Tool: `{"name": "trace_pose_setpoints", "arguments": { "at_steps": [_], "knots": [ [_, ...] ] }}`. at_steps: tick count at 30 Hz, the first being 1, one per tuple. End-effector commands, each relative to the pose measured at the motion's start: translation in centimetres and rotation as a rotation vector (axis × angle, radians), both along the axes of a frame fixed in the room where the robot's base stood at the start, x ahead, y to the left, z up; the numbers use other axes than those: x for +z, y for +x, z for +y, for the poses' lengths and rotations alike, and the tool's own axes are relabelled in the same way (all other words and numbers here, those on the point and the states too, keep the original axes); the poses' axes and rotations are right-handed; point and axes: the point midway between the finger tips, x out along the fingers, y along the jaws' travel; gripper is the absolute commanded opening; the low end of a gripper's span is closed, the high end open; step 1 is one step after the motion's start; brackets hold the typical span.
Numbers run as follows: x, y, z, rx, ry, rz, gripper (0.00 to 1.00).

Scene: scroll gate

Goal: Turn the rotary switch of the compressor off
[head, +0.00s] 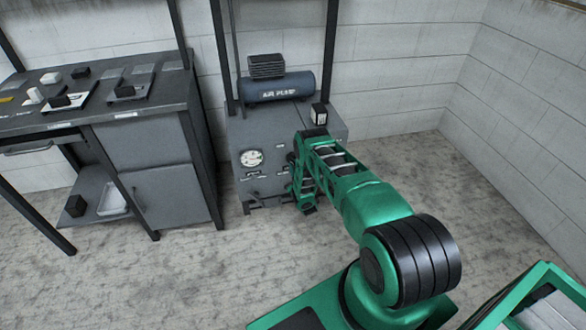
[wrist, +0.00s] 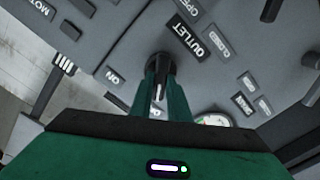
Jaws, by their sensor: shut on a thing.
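The compressor (head: 240,135) is a grey cabinet against the back wall, with a blue air tank (head: 280,86) on top and a round gauge (head: 252,158) on its front. In the wrist view a dark rotary switch (wrist: 160,64) sits on the grey panel, close to an "OUTLET" label (wrist: 188,38). My gripper (wrist: 160,85) is shut on this switch, with a green finger on either side of it. A pale mark shows on the switch between the fingers. In the head view my arm hides the switch and the right part of the compressor front.
A grey workbench (head: 160,113) with small items on top stands left of the compressor. A green-framed bin (head: 545,275) is at the lower right. The wrist view shows other labels and dark controls around the switch. Floor (head: 470,190) is clear on the right.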

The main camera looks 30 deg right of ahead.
Motion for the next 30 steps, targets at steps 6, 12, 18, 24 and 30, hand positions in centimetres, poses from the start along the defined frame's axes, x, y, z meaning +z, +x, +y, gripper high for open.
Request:
{"name": "trace_pose_setpoints", "arguments": {
  "at_steps": [6,12,18,24,30],
  "knots": [
    [-0.1,0.1,0.4,0.004,0.002,0.001,0.00],
    [-0.1,0.1,0.5,0.004,0.002,0.001,0.34],
    [0.0,0.1,0.3,0.002,0.001,0.000,0.34],
    [-0.1,-0.7,0.3,0.001,0.001,0.002,0.34],
    [-0.2,-3.6,1.2,0.000,0.003,0.004,0.34]
  ]
}}
